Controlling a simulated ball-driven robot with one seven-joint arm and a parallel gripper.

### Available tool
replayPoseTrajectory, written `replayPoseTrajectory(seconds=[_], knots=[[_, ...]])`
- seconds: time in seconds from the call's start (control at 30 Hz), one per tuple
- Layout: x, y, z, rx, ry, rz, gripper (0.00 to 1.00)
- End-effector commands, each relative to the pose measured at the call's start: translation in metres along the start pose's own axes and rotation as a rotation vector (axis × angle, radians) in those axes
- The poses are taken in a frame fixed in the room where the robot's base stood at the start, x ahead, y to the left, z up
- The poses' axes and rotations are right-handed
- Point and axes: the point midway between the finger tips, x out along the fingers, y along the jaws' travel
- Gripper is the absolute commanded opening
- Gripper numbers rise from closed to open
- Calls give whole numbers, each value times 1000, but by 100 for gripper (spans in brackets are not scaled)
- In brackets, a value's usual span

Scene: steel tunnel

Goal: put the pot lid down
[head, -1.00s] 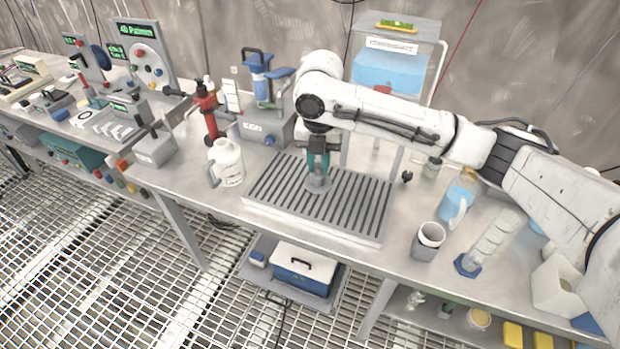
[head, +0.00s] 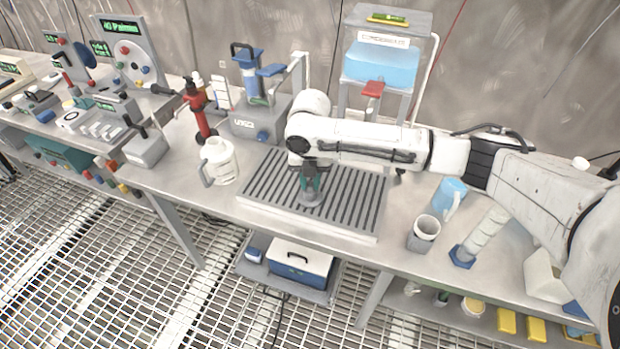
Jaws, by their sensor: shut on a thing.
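My gripper (head: 310,180) points down over the grey slatted drain board (head: 268,190) on the bench. It is shut on a small grey round piece, the pot lid (head: 311,198), which is at or just above the slats. I cannot tell whether the lid touches them. The teal fingers and the arm hide part of the lid and the board behind it.
A white jug (head: 218,162) stands left of the board. A dispenser with a blue tank (head: 380,65) stands behind. The board's front slats are clear.

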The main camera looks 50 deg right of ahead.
Motion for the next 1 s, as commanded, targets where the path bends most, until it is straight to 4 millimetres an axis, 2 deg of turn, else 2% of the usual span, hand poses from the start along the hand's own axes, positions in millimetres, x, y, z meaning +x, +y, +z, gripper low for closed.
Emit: replayPoseTrajectory(seconds=[0.27,0.3,0.57,0.8,1.0], knots=[[3,0,0,0,0,1,0],[2,0,0,0,0,1,24],[2,0,0,0,0,0,48],[0,0,0,0,-1,0,48],[-17,0,1,0,-2,2,48]])
